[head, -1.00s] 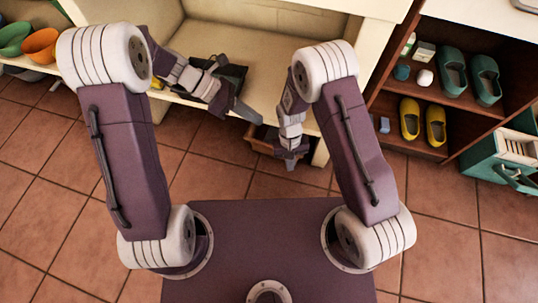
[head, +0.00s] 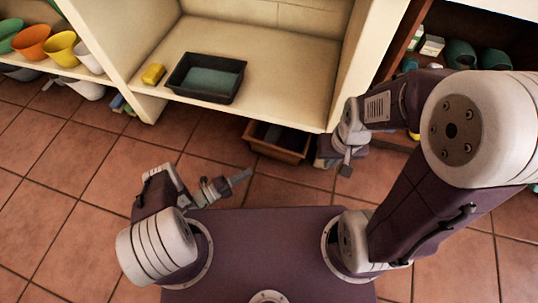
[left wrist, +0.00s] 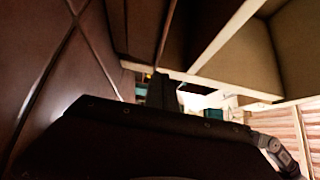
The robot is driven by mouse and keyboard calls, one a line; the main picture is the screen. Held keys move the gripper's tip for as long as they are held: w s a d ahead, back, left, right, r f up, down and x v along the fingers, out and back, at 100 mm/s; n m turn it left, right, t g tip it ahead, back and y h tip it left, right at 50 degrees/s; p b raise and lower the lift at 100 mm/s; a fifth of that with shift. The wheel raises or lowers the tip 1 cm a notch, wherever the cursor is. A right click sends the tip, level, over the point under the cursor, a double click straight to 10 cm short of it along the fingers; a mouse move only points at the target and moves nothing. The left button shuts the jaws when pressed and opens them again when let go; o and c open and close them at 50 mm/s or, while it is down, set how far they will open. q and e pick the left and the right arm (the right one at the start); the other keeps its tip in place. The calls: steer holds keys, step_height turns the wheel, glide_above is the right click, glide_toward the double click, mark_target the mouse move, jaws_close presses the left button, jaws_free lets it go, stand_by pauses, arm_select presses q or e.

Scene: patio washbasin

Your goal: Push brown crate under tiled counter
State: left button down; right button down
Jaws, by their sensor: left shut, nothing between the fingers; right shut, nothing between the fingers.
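The brown crate (head: 279,141) is on the tiled floor at the front edge of the pale counter unit (head: 272,105) in the head view. Its back part is hidden beneath the unit's lower shelf, and its front part sticks out. My left gripper (head: 240,179) is shut and empty, low over the floor to the front left of the crate, apart from it. My right gripper (head: 345,165) is shut and empty, to the right of the crate; I cannot tell whether it touches anything. The left wrist view is dark and does not clearly show the crate.
A dark tray (head: 207,78) and a yellow sponge (head: 153,74) sit on the unit's shelf. Coloured pots (head: 61,47) stand on a shelf at the left. The floor left of the crate is clear.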

arm_select(q)
steer(key=b, duration=0.3)
glide_toward(277, 149)
steer(key=s+d, duration=0.1)
steer(key=d, duration=0.3)
steer(key=w+b, duration=0.1)
steer(key=w, duration=0.1)
steer(key=w+d+b, duration=0.1)
steer(key=w, duration=0.1)
steer(key=shift+d+f, duration=0.1)
steer(key=shift+d, duration=0.05)
